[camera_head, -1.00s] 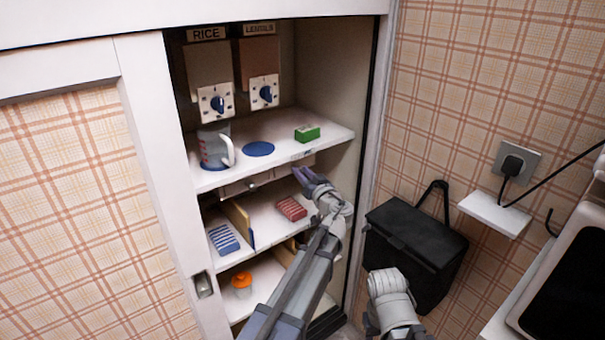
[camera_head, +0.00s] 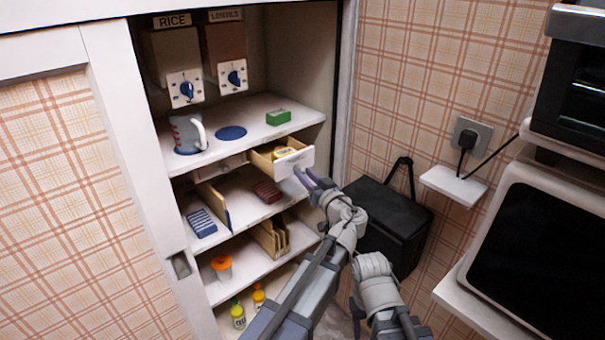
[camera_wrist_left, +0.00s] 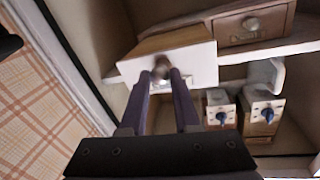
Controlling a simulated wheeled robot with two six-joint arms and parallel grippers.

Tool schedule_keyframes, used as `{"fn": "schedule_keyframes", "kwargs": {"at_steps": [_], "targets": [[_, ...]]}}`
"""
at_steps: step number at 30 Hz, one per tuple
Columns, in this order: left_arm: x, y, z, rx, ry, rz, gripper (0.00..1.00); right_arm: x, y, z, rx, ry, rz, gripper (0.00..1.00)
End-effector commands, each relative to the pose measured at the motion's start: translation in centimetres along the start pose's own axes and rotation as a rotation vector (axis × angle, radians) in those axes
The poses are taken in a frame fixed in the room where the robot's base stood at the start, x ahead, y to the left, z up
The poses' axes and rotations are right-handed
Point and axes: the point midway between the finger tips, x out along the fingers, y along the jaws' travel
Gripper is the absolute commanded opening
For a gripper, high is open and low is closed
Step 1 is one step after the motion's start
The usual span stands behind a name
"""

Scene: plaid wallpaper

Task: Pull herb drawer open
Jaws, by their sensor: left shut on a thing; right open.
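The herb drawer (camera_head: 304,160) is pulled out from under the shelf at the right of the cupboard. It has a pale front and wooden sides, and small yellow items show inside. In the left wrist view, its white front (camera_wrist_left: 198,66) is seen upside down with a round knob (camera_wrist_left: 161,67). My left gripper (camera_head: 300,177) is shut on that knob; its purple fingers (camera_wrist_left: 164,78) sit on either side of it. Any label on the front is too small to read. My right gripper's fingers do not show; only a grey part of that arm is in view.
A second closed drawer (camera_wrist_left: 250,25) sits beside it. The shelf above holds a mug (camera_head: 188,134), a blue disc (camera_head: 231,133) and a green box (camera_head: 278,117).

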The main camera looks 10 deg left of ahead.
Motion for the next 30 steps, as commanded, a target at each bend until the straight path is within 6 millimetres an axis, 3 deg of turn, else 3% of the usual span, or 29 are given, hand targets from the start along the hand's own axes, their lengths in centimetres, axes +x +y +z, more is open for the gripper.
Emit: {"fn": "schedule_keyframes", "kwargs": {"at_steps": [10, 11, 18, 30], "targets": [[-0.07, 0.02, -0.02, 0.0, 0.0, 0.0, 0.0, 0.0, 0.0, -0.01, 0.0, 0.0, 0.0, 0.5], [-0.07, 0.02, -0.02, 0.0, 0.0, 0.0, 0.31, 0.0, 0.0, -0.01, 0.0, 0.0, 0.0, 0.5], [-0.06, 0.01, -0.01, 0.0, 0.0, 0.0, 0.58, 0.0, 0.0, -0.01, 0.0, 0.0, 0.0, 0.5], [-0.2, -0.22, 0.03, 0.0, 0.0, 0.0, 0.6, 0.0, 0.0, -0.01, 0.0, 0.0, 0.0, 0.5]]}}
